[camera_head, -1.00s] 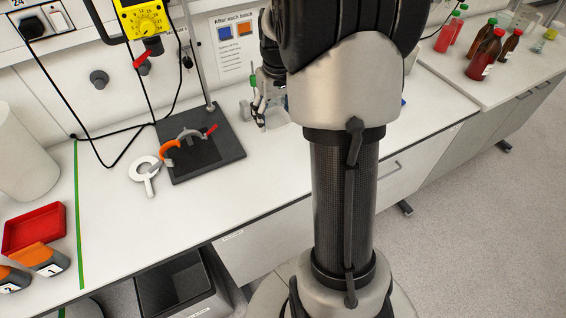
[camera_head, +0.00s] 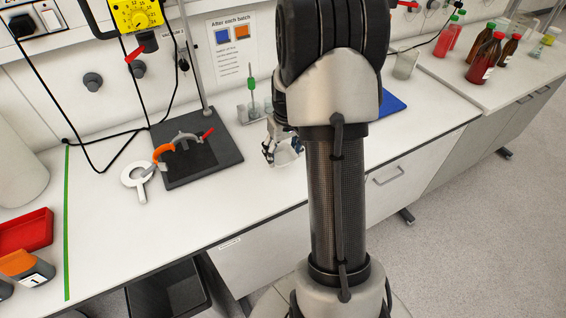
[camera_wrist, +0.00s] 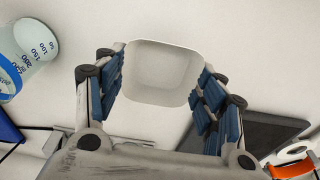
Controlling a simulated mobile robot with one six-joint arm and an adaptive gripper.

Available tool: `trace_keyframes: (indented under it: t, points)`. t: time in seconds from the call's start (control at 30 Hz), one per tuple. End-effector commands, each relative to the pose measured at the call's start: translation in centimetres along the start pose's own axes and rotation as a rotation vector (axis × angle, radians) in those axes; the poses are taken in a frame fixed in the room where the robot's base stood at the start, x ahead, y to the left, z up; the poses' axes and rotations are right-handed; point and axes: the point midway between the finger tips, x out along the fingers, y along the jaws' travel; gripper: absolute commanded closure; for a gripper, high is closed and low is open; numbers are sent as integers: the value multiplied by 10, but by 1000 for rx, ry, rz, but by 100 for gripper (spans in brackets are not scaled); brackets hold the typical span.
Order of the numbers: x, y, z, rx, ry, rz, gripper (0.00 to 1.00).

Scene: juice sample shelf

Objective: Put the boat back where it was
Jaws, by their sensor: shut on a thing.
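The boat, a small white square-rimmed open dish (camera_head: 288,156), is in my gripper over the white bench, right of the dark stand base. It also shows in the wrist view (camera_wrist: 162,72), its rim between the two blue-padded fingers. My gripper (camera_head: 282,150) is shut on it; it also shows in the wrist view (camera_wrist: 160,95). The boat looks empty. I cannot tell whether its underside touches the bench.
A small rack with a green-topped item (camera_head: 251,84) stands behind. A blue mat (camera_head: 391,104) and glass beaker (camera_head: 405,64) are right of my arm.

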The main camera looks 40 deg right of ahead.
Motion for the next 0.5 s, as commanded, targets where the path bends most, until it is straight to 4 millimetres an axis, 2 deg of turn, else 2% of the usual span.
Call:
trace_keyframes:
  t: [0.23, 0.5]
  points:
    - [37, 0, 6, 0, -4, -1, 58]
    - [40, 0, 5, 0, -1, 0, 58]
